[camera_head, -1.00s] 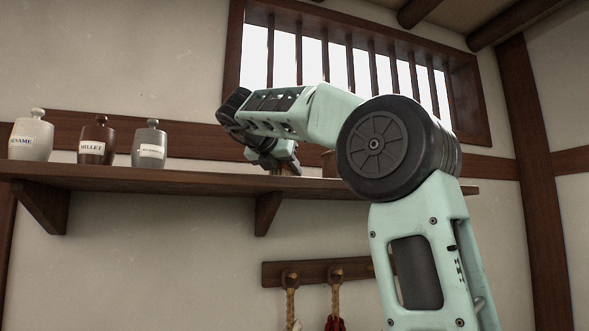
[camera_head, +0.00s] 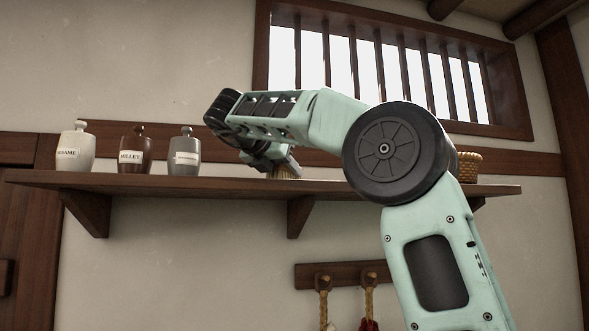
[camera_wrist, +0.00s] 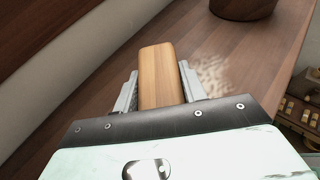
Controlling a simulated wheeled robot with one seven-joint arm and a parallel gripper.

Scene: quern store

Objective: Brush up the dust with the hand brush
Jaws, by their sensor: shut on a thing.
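The hand brush has a plain wooden handle (camera_wrist: 158,75), which stands between my gripper's fingers in the wrist view. My gripper (camera_wrist: 158,88) is shut on this handle. In the head view my gripper (camera_head: 270,158) is low over the wall shelf, and the brush's tan lower part (camera_head: 286,172) shows at the shelf top. Whether its bristles touch the wood is unclear. A pale speckled patch of dust (camera_wrist: 212,72) lies on the shelf board, just right of the handle in the wrist view. The dust is not visible in the head view.
The shelf (camera_head: 200,190) carries three lidded jars to the left: white sesame (camera_head: 76,150), brown millet (camera_head: 136,152) and grey (camera_head: 184,155). A woven basket (camera_head: 469,166) stands right. A dark round object (camera_wrist: 243,8) stands beyond the dust. A barred window is above, hanging pegs below.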

